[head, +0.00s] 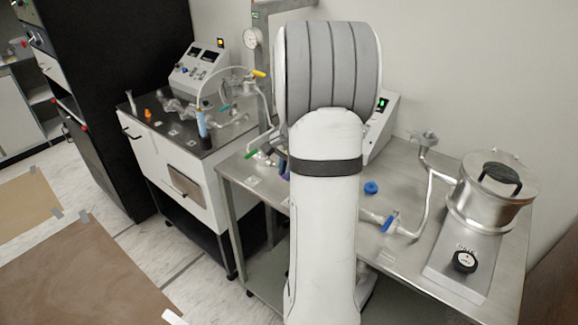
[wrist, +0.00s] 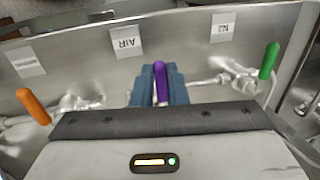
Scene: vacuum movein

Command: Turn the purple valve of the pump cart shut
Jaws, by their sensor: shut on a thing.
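The purple valve handle (wrist: 161,82) stands in the middle of the wrist view, in front of the AIR label. My gripper (wrist: 160,88) is shut on it, with one blue finger on each side. The handle points away from my gripper body, toward the label, and its tip shows above the fingers. The valve body under the handle is hidden by my gripper. In the head view my arm covers most of this spot, and the gripper's grip cannot be seen there.
An orange handle (wrist: 33,107) is left of my gripper and a green handle (wrist: 269,60) is right of it. In the head view, a steel pot (head: 490,195) and a blue valve handle (head: 388,222) are right of my arm. A white cabinet cart (head: 170,165) stands left.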

